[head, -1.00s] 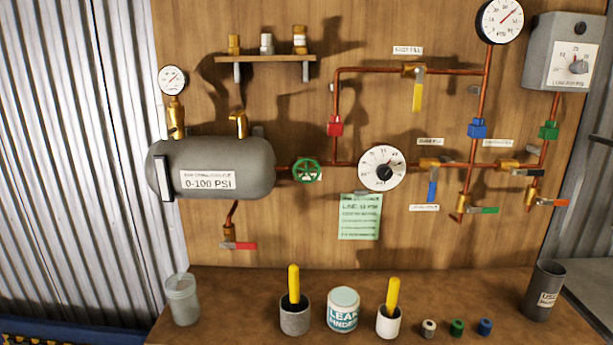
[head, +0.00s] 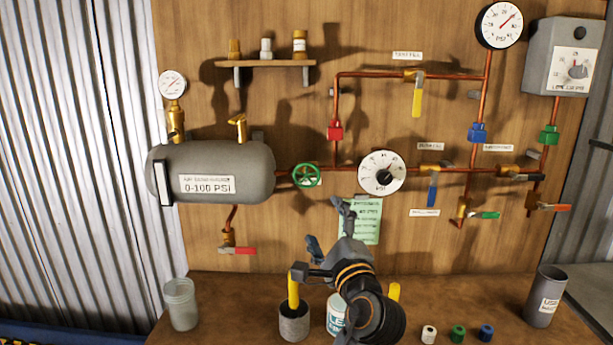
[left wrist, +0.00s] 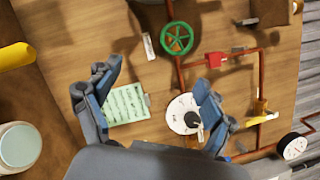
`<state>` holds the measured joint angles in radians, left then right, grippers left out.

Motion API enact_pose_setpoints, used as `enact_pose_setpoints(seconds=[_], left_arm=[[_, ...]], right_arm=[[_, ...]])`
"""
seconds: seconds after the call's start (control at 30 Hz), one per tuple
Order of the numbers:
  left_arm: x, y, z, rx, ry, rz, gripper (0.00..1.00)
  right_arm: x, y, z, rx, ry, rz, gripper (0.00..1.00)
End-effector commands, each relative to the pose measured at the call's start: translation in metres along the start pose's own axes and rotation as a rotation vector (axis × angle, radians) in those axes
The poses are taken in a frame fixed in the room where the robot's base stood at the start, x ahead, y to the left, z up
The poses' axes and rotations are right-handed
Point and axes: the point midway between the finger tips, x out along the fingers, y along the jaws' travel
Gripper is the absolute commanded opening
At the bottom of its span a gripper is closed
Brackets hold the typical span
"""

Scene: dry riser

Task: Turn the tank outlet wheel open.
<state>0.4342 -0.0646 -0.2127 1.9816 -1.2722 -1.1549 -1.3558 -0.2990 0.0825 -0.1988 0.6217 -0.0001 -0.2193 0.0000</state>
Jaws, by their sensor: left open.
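The tank outlet wheel is a green spoked handwheel (head: 306,175) on the copper pipe just right of the grey tank (head: 250,165). It also shows whole at the top of the left wrist view (left wrist: 177,38). My left gripper (head: 328,228) is below and slightly right of the wheel, in front of the board's lower part. Its two fingers are spread and empty, apart from the wheel. In the left wrist view the open fingers (left wrist: 155,88) frame the green note and the white dial, with the wheel beyond them. My right gripper is not in view.
A round white dial (head: 382,172) sits on the pipe right of the wheel. A green note (head: 365,222) is partly behind my left gripper. Yellow-handled brushes in pots and a can (head: 336,315) stand on the bench under my arm. Board left below the wheel is clear.

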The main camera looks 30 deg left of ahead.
Motion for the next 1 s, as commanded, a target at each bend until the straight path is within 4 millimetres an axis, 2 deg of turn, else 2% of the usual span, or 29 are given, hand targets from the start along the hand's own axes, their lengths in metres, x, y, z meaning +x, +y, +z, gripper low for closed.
enact_pose_setpoints(seconds=[0.03,0.17,0.27,0.7,0.83,1.0], left_arm=[[0.002,-0.013,0.005,0.028,-0.025,-0.021,0.83],[0.009,-0.025,0.011,0.070,-0.055,-0.042,0.83],[0.022,-0.026,0.012,0.073,-0.057,-0.043,0.83],[0.112,-0.030,0.017,0.071,-0.055,-0.041,0.83],[0.129,-0.030,0.017,0.070,-0.053,-0.041,0.83],[0.140,-0.029,0.017,0.068,-0.052,-0.040,0.83]], right_arm=[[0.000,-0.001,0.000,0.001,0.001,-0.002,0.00],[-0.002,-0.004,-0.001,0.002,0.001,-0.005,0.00],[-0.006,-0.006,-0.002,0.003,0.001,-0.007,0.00],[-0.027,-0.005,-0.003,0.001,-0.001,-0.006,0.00],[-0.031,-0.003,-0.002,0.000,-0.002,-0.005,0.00],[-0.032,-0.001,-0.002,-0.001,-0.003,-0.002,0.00]])
